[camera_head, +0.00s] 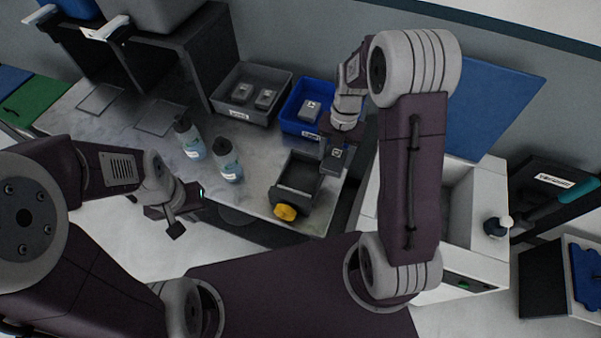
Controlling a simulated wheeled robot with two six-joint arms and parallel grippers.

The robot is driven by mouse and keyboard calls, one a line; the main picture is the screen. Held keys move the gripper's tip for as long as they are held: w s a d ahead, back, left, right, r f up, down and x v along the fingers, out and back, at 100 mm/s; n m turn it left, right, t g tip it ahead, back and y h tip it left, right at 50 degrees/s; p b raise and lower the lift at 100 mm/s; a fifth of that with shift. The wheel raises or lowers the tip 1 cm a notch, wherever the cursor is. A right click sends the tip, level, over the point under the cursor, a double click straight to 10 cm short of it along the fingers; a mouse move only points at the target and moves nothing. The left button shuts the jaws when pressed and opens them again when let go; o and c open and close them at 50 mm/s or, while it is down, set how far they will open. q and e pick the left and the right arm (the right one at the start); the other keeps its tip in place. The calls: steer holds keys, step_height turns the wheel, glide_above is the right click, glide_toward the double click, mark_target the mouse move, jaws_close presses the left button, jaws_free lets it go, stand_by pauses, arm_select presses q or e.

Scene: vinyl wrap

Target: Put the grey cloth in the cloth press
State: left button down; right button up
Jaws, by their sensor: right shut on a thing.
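My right gripper (338,146) is above the right end of the counter, just right of the cloth press. It is shut on a small dark grey block that looks like the grey cloth (337,160), partly hidden by the fingers. The cloth press (299,172) is a dark open-topped box with a yellow knob (286,212) at its front. My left gripper (184,213) is empty in front of the counter's front edge, its fingers apart.
A grey bin (227,108) holds two grey blocks. A blue bin (290,122) behind the press holds one grey block. Two bottles (188,138) (227,160) stand left of the press. A white sink unit (458,210) is at the right. The counter's left part is mostly clear.

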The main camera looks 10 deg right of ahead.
glide_above(302, 179)
steer(key=f+p, duration=0.1)
steer(key=f, duration=0.4)
steer(key=shift+w+f, duration=0.15)
steer(key=shift+w, duration=0.05)
step_height(302, 179, down, 4)
steer(key=shift+r, duration=0.15)
steer(key=shift+f, duration=0.25)
steer(key=shift+d, duration=0.1)
steer(key=shift+f, duration=0.2)
steer(key=o, duration=1.3)
steer(key=shift+r, duration=0.1)
